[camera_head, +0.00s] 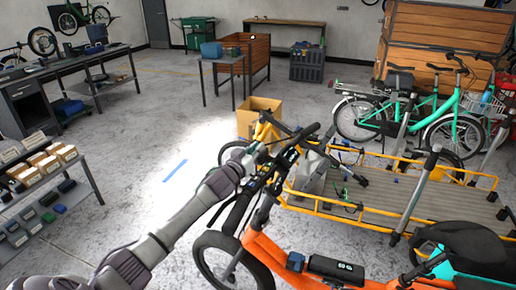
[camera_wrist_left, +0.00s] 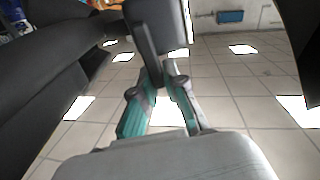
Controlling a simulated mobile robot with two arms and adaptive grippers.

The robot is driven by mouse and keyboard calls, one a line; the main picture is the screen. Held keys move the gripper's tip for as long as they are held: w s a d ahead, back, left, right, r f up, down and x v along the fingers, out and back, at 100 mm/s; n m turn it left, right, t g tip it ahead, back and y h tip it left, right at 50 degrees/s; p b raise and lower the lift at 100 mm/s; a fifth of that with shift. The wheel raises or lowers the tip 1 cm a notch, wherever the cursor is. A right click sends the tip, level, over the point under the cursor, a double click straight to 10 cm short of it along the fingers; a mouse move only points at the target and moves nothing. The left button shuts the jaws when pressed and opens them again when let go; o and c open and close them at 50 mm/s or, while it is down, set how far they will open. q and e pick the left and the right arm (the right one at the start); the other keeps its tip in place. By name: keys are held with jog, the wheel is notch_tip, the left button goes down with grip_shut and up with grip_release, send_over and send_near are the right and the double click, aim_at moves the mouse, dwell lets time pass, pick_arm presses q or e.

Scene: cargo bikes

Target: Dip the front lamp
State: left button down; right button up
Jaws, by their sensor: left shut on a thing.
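An orange cargo bike (camera_head: 275,252) stands in front of me, with its dark handlebar (camera_head: 283,168) at the middle of the head view. My left gripper (camera_head: 256,156) is at the front end of this handlebar area. In the left wrist view, the teal fingers of my left gripper (camera_wrist_left: 163,88) are closed on a dark grey part (camera_wrist_left: 155,28). I cannot tell whether this part is the front lamp or its mount. The lamp itself is not clearly visible. A bright pool of light (camera_head: 200,150) lies on the floor ahead of the bike. My right gripper is not in view.
A yellow-framed cargo bike (camera_head: 345,222) with a wooden deck stands close behind the orange one. A cardboard box (camera_head: 262,104) sits beyond the handlebar. A shelf unit (camera_head: 75,166) with small boxes stands at left. The floor between shelf and bikes is mostly clear.

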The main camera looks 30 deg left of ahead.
pick_arm(q)
jog(key=n, duration=0.1)
jog(key=a+n, duration=0.1)
jog(key=n, duration=0.1)
jog(key=shift+a+f+n+p, duration=0.15)
jog(key=shift+n+p, duration=0.15)
jog(key=shift+p, duration=0.05)
jog(key=c, duration=1.2)
grip_release()
jog(key=shift+s, duration=0.1)
jog(key=s+d, duration=0.1)
jog(key=s, duration=1.1)
